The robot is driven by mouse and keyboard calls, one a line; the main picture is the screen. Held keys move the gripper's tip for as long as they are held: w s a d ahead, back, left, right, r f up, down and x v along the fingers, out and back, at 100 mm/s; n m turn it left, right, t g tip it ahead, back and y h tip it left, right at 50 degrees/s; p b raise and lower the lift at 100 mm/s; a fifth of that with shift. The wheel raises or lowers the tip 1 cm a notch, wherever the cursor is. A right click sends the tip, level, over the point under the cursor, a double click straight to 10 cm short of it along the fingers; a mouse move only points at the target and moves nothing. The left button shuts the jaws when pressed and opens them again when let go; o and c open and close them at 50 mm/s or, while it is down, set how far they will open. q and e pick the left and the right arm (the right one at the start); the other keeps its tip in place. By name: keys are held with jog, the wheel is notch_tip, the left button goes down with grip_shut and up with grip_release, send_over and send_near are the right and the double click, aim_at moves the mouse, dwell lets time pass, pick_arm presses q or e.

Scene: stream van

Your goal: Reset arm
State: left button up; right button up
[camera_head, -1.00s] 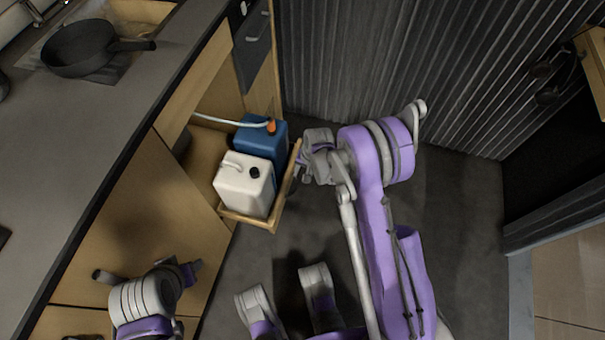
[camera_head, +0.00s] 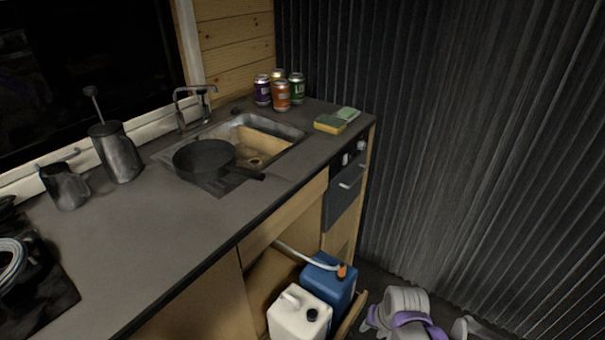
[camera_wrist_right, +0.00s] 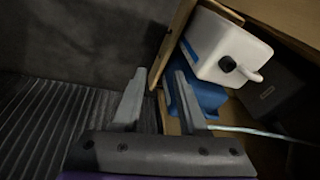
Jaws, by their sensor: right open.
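My right gripper (camera_head: 371,320) shows at the bottom edge of the head view, just right of the pulled-out wooden drawer (camera_head: 352,312). In the right wrist view its two fingers (camera_wrist_right: 160,82) are spread apart. The drawer's wooden front (camera_wrist_right: 180,30) lines up with the gap between them; I cannot tell whether they touch it. A white canister (camera_head: 298,318) and a blue canister (camera_head: 328,284) stand in the drawer. Both also show in the wrist view, white (camera_wrist_right: 228,48) and blue (camera_wrist_right: 208,97). My left gripper is out of view.
The counter (camera_head: 190,232) holds a black pan (camera_head: 203,158) by the sink (camera_head: 262,142), several cans (camera_head: 281,96), sponges (camera_head: 330,124) and metal jugs (camera_head: 116,152). A pale hose (camera_head: 303,254) runs to the blue canister. A corrugated dark wall (camera_head: 470,150) stands at the right.

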jog(key=s+r+n+t, duration=0.15)
jog(key=s+r, duration=0.25)
jog(key=s, duration=0.5)
jog(key=s+r+n+t, duration=0.1)
jog(key=s+r+n, duration=0.2)
jog(key=s, duration=0.6)
pick_arm(q)
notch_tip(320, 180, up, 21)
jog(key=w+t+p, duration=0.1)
jog(key=p, duration=1.7)
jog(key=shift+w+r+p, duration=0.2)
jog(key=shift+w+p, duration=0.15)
jog(key=shift+p, duration=0.05)
pick_arm(e)
notch_tip(320, 180, up, 21)
jog(key=w, duration=0.2)
jog(key=shift+w+h, duration=0.15)
jog(key=shift+h, duration=0.25)
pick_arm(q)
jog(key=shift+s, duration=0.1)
pick_arm(e)
jog(key=shift+m, duration=0.25)
